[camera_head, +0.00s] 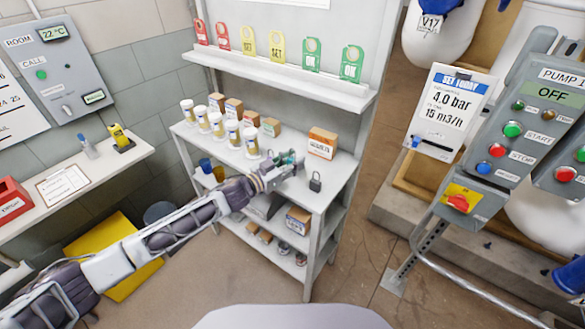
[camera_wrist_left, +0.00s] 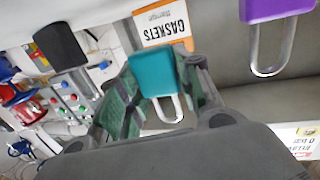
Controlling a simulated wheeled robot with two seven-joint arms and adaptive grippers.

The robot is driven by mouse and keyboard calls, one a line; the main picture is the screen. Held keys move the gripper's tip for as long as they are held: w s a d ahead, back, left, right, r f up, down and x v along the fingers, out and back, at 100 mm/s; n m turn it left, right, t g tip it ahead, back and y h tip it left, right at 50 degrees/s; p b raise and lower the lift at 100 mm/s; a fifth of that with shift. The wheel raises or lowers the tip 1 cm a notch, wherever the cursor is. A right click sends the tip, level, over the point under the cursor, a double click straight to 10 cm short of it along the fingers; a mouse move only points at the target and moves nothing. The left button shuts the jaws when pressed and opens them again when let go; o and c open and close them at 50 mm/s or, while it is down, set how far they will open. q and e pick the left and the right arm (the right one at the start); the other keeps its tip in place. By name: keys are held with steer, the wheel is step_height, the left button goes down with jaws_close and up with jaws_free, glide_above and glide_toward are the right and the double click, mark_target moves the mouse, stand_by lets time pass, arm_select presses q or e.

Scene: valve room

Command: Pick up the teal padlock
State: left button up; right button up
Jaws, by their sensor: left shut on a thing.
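The teal padlock (camera_wrist_left: 153,74) sits between the fingers of my left gripper (camera_wrist_left: 158,88) in the left wrist view, with its metal shackle toward the palm. In the head view my left gripper (camera_head: 288,165) is over the top shelf of the rack, and it mostly hides the teal padlock. The gripper is shut on the padlock. I cannot tell whether the padlock still touches the shelf. My right gripper is out of view.
A black padlock (camera_head: 316,182) stands just right of the gripper. A purple padlock (camera_wrist_left: 275,10) shows in the left wrist view. A gaskets box (camera_head: 322,143) and several white containers (camera_head: 218,124) are behind on the grey shelf (camera_head: 340,172).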

arm_select(q)
step_height(320, 180, up, 4)
steer(key=shift+f, duration=0.15)
steer(key=shift+r, duration=0.8)
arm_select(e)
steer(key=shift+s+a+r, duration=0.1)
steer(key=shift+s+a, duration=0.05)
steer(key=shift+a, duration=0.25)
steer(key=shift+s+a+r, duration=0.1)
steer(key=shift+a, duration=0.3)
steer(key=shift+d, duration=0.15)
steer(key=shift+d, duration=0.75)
arm_select(q)
steer(key=shift+d, duration=0.15)
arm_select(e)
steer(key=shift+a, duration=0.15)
